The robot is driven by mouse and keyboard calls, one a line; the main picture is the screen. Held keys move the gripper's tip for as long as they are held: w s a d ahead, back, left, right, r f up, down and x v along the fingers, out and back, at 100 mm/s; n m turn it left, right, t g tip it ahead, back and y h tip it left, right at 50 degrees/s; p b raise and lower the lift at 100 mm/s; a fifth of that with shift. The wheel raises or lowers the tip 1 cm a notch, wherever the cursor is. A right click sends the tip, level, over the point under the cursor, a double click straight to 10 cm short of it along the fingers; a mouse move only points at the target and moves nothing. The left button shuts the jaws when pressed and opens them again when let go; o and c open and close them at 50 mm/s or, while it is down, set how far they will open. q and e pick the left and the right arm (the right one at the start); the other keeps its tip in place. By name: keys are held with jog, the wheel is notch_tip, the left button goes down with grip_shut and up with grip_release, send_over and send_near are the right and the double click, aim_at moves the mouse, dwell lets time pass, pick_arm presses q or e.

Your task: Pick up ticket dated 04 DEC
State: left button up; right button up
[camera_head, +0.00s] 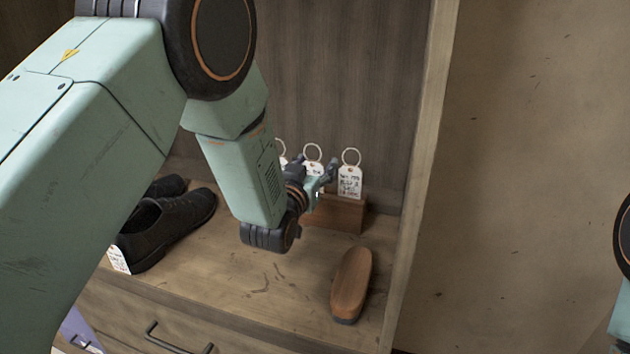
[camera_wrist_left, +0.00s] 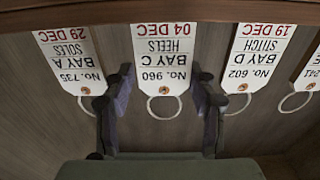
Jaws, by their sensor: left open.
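The ticket dated 04 DEC (camera_wrist_left: 161,45) is a white tag reading No. 960, BAY C, HEELS, upside down in the left wrist view. Its pale ring (camera_wrist_left: 164,106) lies between the two fingers. In the head view the ticket (camera_head: 313,167) is the middle of the visible tags, partly hidden by my gripper. It stands at a brown wooden block (camera_head: 338,214). My left gripper (camera_head: 314,173) is open, with one finger on each side of the ticket, also in the left wrist view (camera_wrist_left: 162,88). My right gripper is out of view.
Close beside are the 29 DEC ticket (camera_wrist_left: 70,60) and the 19 DEC ticket (camera_wrist_left: 258,58). A further tag (camera_wrist_left: 314,73) is cut off. A wooden brush (camera_head: 351,281) and black shoes (camera_head: 165,225) lie on the shelf. A side panel (camera_head: 420,150) rises at the right.

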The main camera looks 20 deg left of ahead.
pick_arm(q)
jog(key=shift+a, duration=0.3)
jog(key=shift+d, duration=0.2)
jog(key=c, duration=0.4)
jog(key=shift+a, duration=0.15)
jog(key=shift+c, duration=1.1)
